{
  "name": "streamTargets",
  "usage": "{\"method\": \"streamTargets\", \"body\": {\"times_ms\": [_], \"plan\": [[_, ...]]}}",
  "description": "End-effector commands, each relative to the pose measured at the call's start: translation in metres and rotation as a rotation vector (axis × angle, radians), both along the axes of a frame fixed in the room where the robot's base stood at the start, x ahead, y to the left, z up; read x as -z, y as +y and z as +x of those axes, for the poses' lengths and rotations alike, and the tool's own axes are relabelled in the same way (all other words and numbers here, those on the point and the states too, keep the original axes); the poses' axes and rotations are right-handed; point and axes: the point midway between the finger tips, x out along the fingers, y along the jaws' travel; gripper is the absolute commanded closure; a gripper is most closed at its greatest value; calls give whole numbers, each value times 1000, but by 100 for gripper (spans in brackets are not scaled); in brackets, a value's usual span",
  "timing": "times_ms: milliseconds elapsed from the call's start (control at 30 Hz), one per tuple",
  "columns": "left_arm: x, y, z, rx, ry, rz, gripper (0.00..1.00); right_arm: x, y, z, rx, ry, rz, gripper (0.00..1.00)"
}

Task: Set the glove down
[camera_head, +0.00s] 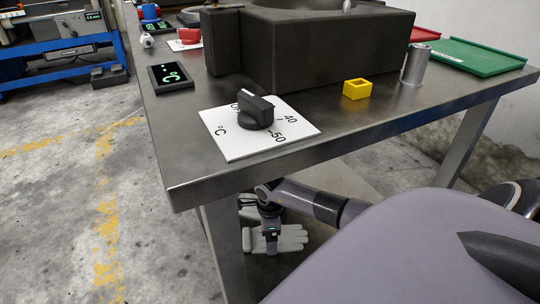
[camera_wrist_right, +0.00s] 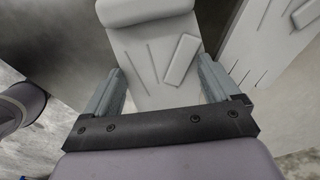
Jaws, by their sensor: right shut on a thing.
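A light grey glove (camera_head: 291,239) is under the metal table in the head view, with its fingers pointing right. My right gripper (camera_head: 271,246) reaches in below the table edge and is shut on this glove. In the right wrist view the glove (camera_wrist_right: 150,45) lies between the two fingers of the gripper (camera_wrist_right: 161,78), its cuff at the top. A second light grey glove (camera_head: 250,213) shows partly behind my arm; a similar pale ribbed piece (camera_wrist_right: 275,40) is at the right of the wrist view. Whether the held glove touches a surface cannot be told. My left gripper is not seen.
The metal table (camera_head: 185,165) stands above my right arm, its front leg (camera_head: 225,245) just left of the gloves. On top are a knob on a white plate (camera_head: 225,135), a dark press block (camera_head: 330,50), a yellow box (camera_head: 357,89) and a metal cylinder (camera_head: 415,64).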

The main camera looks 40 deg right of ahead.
Motion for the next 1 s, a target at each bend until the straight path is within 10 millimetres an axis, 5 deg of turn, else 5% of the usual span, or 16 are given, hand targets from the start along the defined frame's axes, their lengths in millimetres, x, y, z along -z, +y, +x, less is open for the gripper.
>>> {"method": "streamTargets", "body": {"times_ms": [67, 100, 433, 1000], "plan": [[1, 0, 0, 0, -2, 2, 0, 2, 0, 0, 0, -1, -1, 40], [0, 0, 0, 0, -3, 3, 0, 2, 0, 0, 0, -1, 0, 1], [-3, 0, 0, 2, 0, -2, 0, -4, 0, 0, 0, -1, -1, 0], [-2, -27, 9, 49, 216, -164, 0, -110, -1, 1, 0, -2, -2, 0]]}}
